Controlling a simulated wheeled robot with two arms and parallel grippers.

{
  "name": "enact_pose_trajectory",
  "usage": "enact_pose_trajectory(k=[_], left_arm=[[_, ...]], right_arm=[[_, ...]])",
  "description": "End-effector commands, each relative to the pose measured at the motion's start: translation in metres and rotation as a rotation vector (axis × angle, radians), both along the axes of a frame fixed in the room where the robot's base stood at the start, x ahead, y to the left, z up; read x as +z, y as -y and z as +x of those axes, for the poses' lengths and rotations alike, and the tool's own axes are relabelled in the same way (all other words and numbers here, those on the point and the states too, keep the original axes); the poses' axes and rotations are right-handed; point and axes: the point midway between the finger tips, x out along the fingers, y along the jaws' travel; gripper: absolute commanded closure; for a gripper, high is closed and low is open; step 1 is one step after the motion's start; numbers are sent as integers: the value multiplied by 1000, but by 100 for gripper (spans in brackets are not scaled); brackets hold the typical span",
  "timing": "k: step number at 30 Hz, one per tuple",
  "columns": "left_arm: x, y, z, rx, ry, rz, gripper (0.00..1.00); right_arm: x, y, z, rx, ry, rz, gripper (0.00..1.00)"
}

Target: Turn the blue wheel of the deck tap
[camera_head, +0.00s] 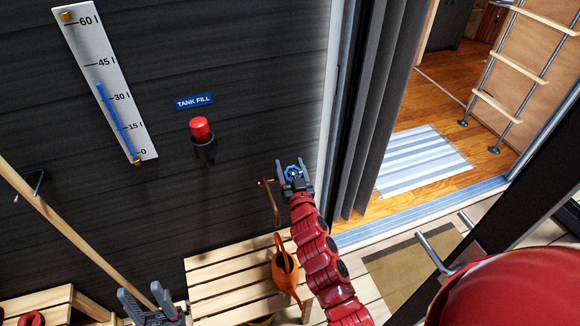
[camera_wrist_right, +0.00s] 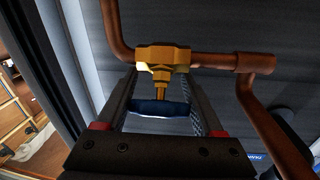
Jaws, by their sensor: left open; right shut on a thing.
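The blue wheel (camera_head: 293,172) of the deck tap is on the dark wall left of the doorway. In the right wrist view the blue wheel (camera_wrist_right: 158,107) is seen edge-on below the brass tap body (camera_wrist_right: 162,58), between my fingers. My right gripper (camera_head: 294,170) is shut on the wheel, one finger on each side of it. The copper pipe (camera_head: 272,203) bends down left of the tap. My left gripper (camera_head: 146,303) is open and empty at the bottom of the head view, away from the tap.
An orange watering can (camera_head: 285,270) stands on the slatted wooden bench (camera_head: 215,285) below the tap. A level gauge (camera_head: 105,80), a "TANK FILL" sign (camera_head: 194,101) and a red button (camera_head: 200,129) are on the wall. A dark curtain (camera_head: 385,110) hangs at the doorway.

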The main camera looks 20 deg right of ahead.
Motion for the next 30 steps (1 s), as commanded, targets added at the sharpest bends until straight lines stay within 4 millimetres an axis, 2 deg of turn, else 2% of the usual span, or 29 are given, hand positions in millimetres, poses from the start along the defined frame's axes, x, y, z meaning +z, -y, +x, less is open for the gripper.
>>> enact_pose_trajectory(k=[1,4,8,13,24,30], left_arm=[[0,0,0,0,0,0,50],[0,0,0,0,0,0,50],[2,0,0,0,0,0,50],[14,0,0,0,0,0,50],[69,0,0,0,0,0,50],[89,0,0,0,0,0,50]], right_arm=[[0,0,0,0,0,0,69],[0,0,0,0,0,0,86],[1,0,0,4,-1,-3,86],[4,-1,0,37,0,-27,87],[6,-6,0,233,-1,-178,86],[5,-10,0,351,6,-266,86]])
